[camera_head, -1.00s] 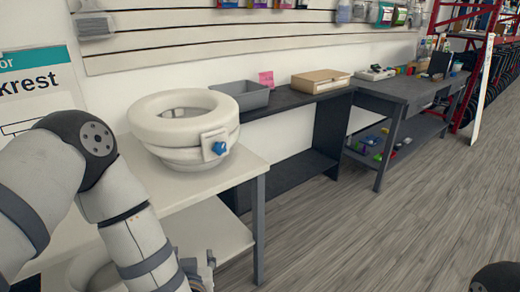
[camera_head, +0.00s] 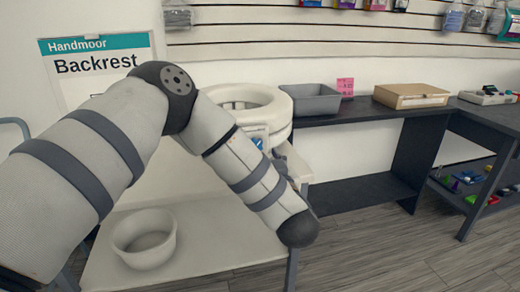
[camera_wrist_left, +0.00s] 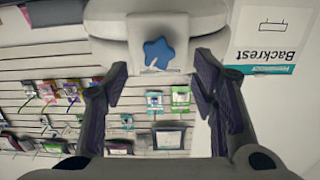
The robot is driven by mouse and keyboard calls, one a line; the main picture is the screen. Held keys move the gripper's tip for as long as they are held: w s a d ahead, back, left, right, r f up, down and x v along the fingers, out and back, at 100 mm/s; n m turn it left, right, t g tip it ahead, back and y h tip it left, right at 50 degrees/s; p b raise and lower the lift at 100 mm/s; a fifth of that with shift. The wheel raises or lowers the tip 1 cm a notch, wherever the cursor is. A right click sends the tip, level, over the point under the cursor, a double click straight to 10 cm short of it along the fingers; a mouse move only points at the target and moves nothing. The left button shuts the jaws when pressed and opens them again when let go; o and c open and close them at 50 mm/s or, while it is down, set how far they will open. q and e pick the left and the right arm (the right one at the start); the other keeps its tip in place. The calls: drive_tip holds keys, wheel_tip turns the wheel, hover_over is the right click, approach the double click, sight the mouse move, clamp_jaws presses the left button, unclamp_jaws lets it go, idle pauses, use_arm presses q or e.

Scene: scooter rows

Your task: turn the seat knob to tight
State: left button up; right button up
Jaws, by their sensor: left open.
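The blue star-shaped seat knob (camera_wrist_left: 158,52) is on a pale plate on the front of the round white raised seat (camera_wrist_left: 100,25), seen upside down in the left wrist view. My left gripper (camera_wrist_left: 160,64) is open and empty, its dark fingers spread to either side, with the knob ahead in the gap. I cannot tell whether they touch the plate. In the head view, the seat (camera_head: 225,93) stands on the pale table, and a bit of the knob (camera_head: 257,142) shows above my left forearm, which mostly hides the gripper. My right gripper is out of view.
A white bowl (camera_head: 148,243) stands on the lower pale shelf. A grey bin (camera_head: 310,103), a pink note (camera_head: 345,87) and a cardboard box (camera_head: 410,96) stand on the dark bench to the right. A Backrest sign (camera_head: 95,62) is on the wall. Grey floor is free at right.

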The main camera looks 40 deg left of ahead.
use_arm(q)
drive_tip(key=x, duration=0.5)
drive_tip(key=shift+d, duration=0.1)
drive_tip(key=shift+c, duration=0.6)
drive_tip(key=c, duration=1.1)
drive_tip(key=shift+o, duration=0.2)
drive_tip(key=shift+r, duration=0.1)
